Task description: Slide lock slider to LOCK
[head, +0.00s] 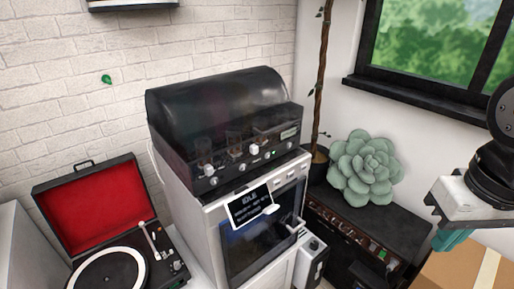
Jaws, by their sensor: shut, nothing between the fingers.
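A white machine (212,235) stands in the middle of the head view, with a dark glass door and a small dark display (250,207) whose top line reads IDLE. A pale handle (298,226) sits at the right of its door. I cannot make out which small part is the lock slider, nor any LOCK marking. My gripper (453,242) is at the right edge, pointing down, with teal parts under a white mount. It is shut and empty, well apart from the machine and to its right.
A black domed unit (215,105) with pale knobs sits on the machine. An open record player (110,265) stands at the left. A succulent (365,168) rests on a black amplifier (350,228) at the right. A cardboard box (465,270) lies below my gripper.

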